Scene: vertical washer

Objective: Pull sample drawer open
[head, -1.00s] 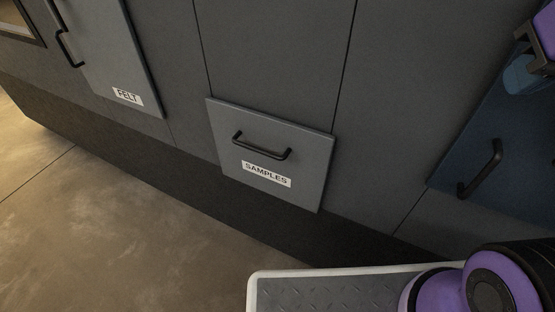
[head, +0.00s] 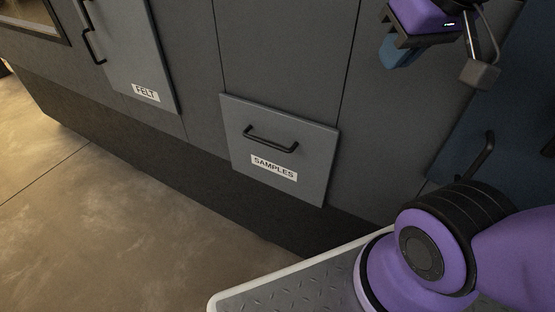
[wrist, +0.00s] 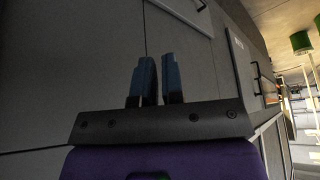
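The sample drawer (head: 313,142) is a square grey front low in the dark cabinet wall, labelled SAMPLES, with a black bar handle (head: 271,138). It looks shut. My gripper (head: 398,54), purple with blue fingers, is up and right of the drawer in the head view, apart from the handle. In the wrist view my gripper (wrist: 159,76) shows two blue fingers with a narrow gap and nothing between them. A grey panel with a handle (wrist: 202,6) at the top edge there is probably the sample drawer.
A tall FELT door (head: 140,60) with black handles is left of the drawer. A dark blue panel (head: 505,125) with a black handle is at the right. My base plate is in front below. The floor (head: 110,220) at left is clear.

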